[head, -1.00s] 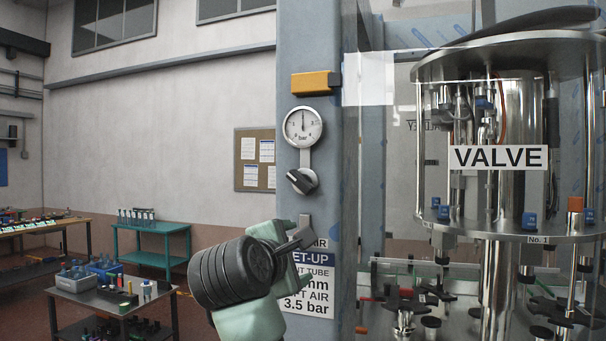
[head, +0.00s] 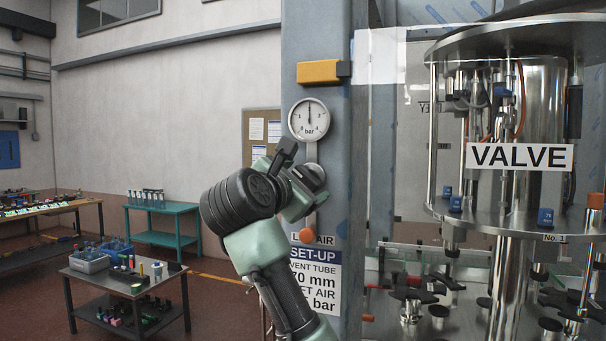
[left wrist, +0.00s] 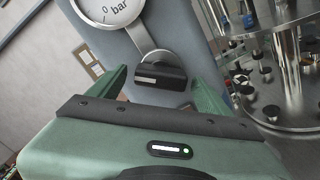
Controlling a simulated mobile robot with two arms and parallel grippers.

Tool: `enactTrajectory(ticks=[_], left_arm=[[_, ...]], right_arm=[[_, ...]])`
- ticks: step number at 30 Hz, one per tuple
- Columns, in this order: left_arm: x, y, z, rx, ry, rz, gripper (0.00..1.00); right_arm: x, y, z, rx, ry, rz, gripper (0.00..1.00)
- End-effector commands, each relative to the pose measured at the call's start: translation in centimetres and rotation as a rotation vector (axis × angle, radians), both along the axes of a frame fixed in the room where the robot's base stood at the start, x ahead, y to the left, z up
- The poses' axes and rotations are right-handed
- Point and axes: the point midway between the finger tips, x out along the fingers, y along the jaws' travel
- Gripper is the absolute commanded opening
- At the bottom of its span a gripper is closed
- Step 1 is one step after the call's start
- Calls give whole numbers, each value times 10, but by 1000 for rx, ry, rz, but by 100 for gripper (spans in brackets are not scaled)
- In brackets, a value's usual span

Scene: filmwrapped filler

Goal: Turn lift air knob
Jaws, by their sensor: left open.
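The black lift air knob (head: 314,172) sits on a round silver base on the blue-grey column, below the bar gauge (head: 309,119). My left gripper (head: 302,178) is right in front of it and partly hides it. In the left wrist view the knob (left wrist: 160,76) appears between the two green fingers of my open left gripper (left wrist: 162,90), with a gap on each side. A white mark shows on its bar, which lies nearly level across that picture. The gauge needle points about straight up in the head view. My right gripper is not in view.
The set-up sign (head: 315,278) and an orange button (head: 307,236) are below the knob on the column (head: 330,40). A clear-panelled valve machine (head: 520,155) stands to the right. A grey cart (head: 90,272) and teal table (head: 165,238) stand back left.

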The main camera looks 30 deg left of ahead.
Motion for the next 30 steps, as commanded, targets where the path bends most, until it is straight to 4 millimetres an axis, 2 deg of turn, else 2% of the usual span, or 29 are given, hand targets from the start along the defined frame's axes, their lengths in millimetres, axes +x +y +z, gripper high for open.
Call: enactTrajectory(ticks=[7,8,12,14,15,23,30], left_arm=[[2,0,0,0,-1,-1,79],[2,0,0,0,-1,-1,76],[1,0,0,0,-1,-1,37],[2,0,0,0,-1,-1,21],[2,0,0,0,-1,-1,17],[2,0,-1,29,7,-1,17],[2,0,-1,151,36,-2,17]], right_arm=[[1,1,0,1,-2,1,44],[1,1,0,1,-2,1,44],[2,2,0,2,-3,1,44],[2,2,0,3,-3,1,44],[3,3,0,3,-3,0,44],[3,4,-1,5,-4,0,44],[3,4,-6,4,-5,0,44]])
